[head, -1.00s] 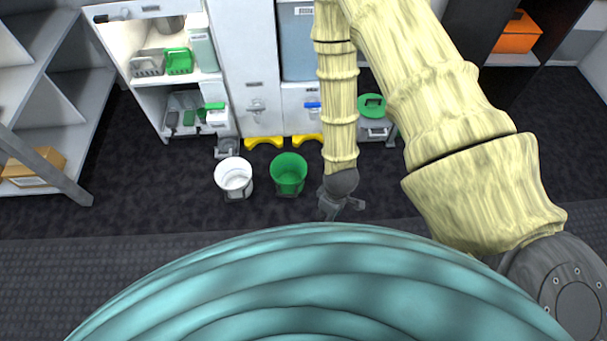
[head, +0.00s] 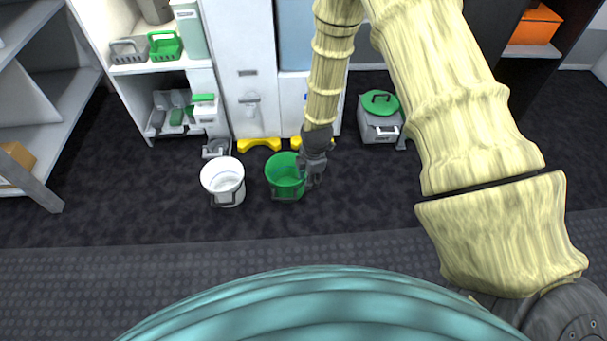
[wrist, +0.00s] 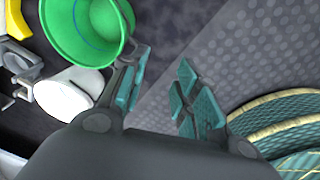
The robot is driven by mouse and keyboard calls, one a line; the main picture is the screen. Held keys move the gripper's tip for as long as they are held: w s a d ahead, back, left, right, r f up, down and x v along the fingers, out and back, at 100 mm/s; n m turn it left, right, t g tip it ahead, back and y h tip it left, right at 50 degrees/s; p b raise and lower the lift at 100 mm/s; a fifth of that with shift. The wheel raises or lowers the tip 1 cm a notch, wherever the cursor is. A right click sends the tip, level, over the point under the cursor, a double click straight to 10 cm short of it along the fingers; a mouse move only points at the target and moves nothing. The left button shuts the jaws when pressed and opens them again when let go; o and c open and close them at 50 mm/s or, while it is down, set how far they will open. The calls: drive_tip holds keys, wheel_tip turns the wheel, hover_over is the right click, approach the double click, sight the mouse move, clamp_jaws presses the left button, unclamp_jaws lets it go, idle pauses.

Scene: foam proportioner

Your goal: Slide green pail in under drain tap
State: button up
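The green pail (head: 284,177) stands upright on the dark floor in front of the white cabinet. It shows at the upper left of the wrist view (wrist: 85,35). My gripper (head: 311,178) is at the pail's right side in the head view. In the wrist view my gripper (wrist: 160,90) is open with nothing between its fingers; one finger is close to the pail's rim, and contact is unclear. One drain tap (head: 251,98) is on the cabinet front above the left yellow bracket (head: 258,145). My arm mostly hides the blue-handled tap on the right.
A white pail (head: 223,184) stands close left of the green pail. A second yellow bracket (head: 298,143) is partly behind my arm. A grey box with a green lid (head: 379,115) stands right. Open floor lies in front of the pails.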

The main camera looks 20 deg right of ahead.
drive_tip(key=w+d+f+n+b, duration=0.1)
drive_tip(key=w+f+n+b, duration=0.2)
drive_tip(key=w+n+b, duration=0.2)
drive_tip(key=shift+w+d+f+b, duration=0.2)
drive_tip(key=shift+w+f+b, duration=0.1)
drive_tip(key=shift+w+b, duration=1.55)
drive_tip(key=shift+w, duration=0.1)
drive_tip(key=shift+w+a+f+b, duration=0.15)
drive_tip(key=shift+f+b, duration=0.75)
drive_tip(key=shift+f, duration=0.9)
drive_tip(key=shift+w+f+b, duration=0.1)
drive_tip(key=shift+f+b, duration=0.8)
drive_tip(key=shift+f, duration=0.9)
drive_tip(key=shift+w+a+f+b, duration=0.15)
drive_tip(key=shift+f+b, duration=0.75)
drive_tip(key=shift+f, duration=0.9)
clamp_jaws()
